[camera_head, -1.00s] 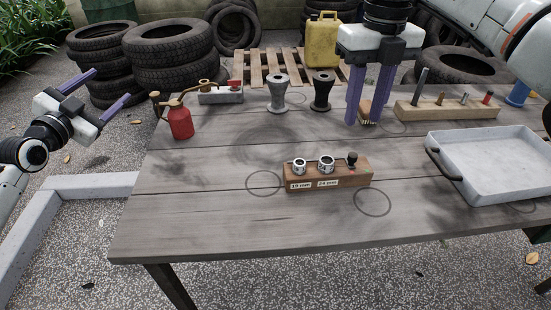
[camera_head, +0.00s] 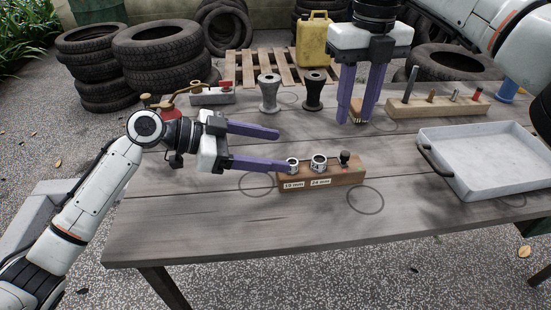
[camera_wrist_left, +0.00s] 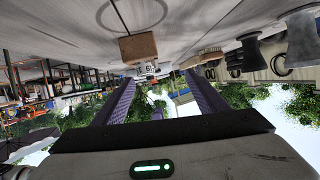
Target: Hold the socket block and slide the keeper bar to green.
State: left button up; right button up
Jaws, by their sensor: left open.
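The socket block (camera_head: 335,180) is a wooden block with 19 mm and 24 mm labels, two metal sockets and a black knob (camera_head: 345,157) at its right end. In the left wrist view the block (camera_wrist_left: 138,47) appears ahead, upside down, between the fingers' lines. My right gripper (camera_head: 354,120) hangs fingers down, open, behind the block, by a small brush (camera_head: 356,117).
A grey tray (camera_head: 485,165) stands at the right. Behind are a wooden peg rack (camera_head: 435,109), two spools (camera_head: 269,93) and a grey block with a red part (camera_head: 212,97). A red oil can (camera_head: 165,108) is partly hidden behind my left arm. The table's front is clear.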

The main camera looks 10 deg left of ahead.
aim_at(311, 167)
pick_arm(q)
jog(key=d+f, duration=0.1)
jog(key=s+d+g, duration=0.1)
jog(key=shift+s+d+f, duration=0.2)
jog(key=shift+d+f, duration=0.1)
jog(key=shift+f, duration=0.05)
jog(key=x, duration=0.9)
jog(key=shift+d, duration=0.2)
jog(key=shift+c, duration=0.5)
jog(key=c, duration=1.1)
jog(key=shift+c, duration=0.5)
pick_arm(e)
jog(key=shift+c, duration=0.8)
jog(key=c, duration=0.4)
jog(key=shift+s+a, duration=0.2)
jog(key=shift+s, duration=0.05)
grip_shut()
jog(key=s+a+m+t+h, duration=0.1)
jog(key=s+a+m+t, duration=0.3)
jog(key=s+m, duration=0.5)
jog(key=shift+s+a+f+m+h, duration=0.2)
jog(key=shift+s+m+h, duration=0.2)
jog(key=shift+m, duration=0.2)
